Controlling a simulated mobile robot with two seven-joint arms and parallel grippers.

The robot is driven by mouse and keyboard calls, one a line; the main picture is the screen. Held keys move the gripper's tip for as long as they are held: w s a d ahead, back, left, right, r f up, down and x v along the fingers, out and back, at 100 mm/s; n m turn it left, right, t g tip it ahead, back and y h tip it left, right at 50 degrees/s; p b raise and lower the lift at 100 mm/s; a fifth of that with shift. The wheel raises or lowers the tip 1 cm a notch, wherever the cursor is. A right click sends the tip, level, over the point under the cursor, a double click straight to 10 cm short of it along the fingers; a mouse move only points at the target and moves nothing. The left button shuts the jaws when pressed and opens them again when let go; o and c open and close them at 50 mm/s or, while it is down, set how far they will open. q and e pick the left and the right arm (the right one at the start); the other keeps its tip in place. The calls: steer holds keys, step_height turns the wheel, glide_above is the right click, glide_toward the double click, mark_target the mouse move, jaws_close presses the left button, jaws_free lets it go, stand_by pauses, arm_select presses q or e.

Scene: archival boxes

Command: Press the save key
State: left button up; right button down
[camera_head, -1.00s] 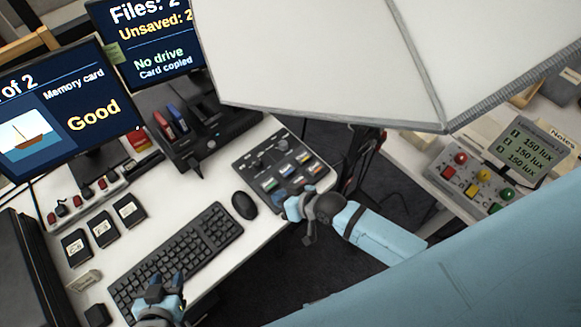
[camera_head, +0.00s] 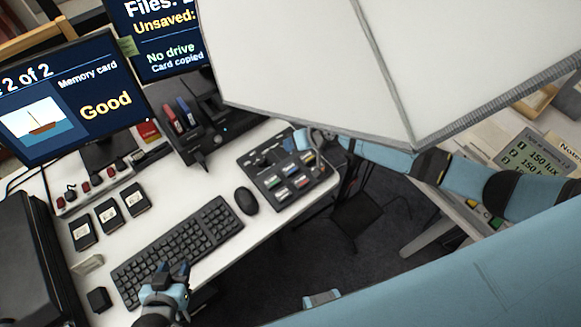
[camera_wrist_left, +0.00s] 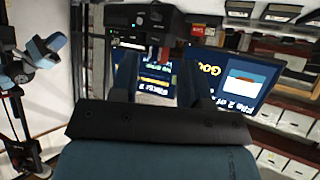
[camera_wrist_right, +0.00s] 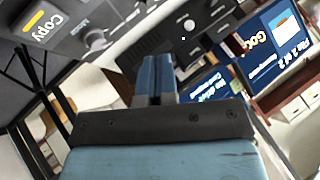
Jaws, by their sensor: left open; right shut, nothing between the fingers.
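A dark control panel (camera_head: 262,183) with several coloured, labelled keys lies on the white desk, right of the mouse. The labels are too small to read in the head view, so I cannot tell which key is save. The right wrist view shows the panel (camera_wrist_right: 112,28) close up, with a yellow-marked "Copy" key (camera_wrist_right: 42,27) at upper left. My right gripper (camera_head: 303,138) is shut and empty by the panel's far right edge; its fingers show in the right wrist view (camera_wrist_right: 156,75). My left gripper (camera_head: 172,275) is open over the keyboard's near end.
The keyboard (camera_head: 180,250) and mouse (camera_head: 246,200) lie left of the panel. A card reader dock (camera_head: 195,135) stands behind them, with two monitors (camera_head: 70,100) beyond. A large white softbox (camera_head: 300,50) hangs over the upper right. Three cards (camera_head: 108,214) lie at left.

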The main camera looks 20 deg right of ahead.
mark_target(291, 167)
step_height(291, 167, down, 8)
steer(key=b, duration=0.7)
steer(key=shift+f, duration=0.15)
arm_select(q)
steer(key=f, duration=0.4)
steer(key=d+f, duration=0.1)
steer(key=f, duration=0.1)
steer(key=shift+w+f, duration=0.15)
steer(key=shift+f, duration=0.25)
arm_select(e)
steer(key=shift+f, duration=0.25)
arm_select(q)
steer(key=shift+a, duration=0.1)
steer(key=shift+f, duration=0.1)
steer(key=shift+b, duration=0.3)
arm_select(e)
steer(key=shift+f, duration=0.1)
arm_select(q)
steer(key=shift+f, duration=0.35)
arm_select(e)
steer(key=shift+f, duration=0.3)
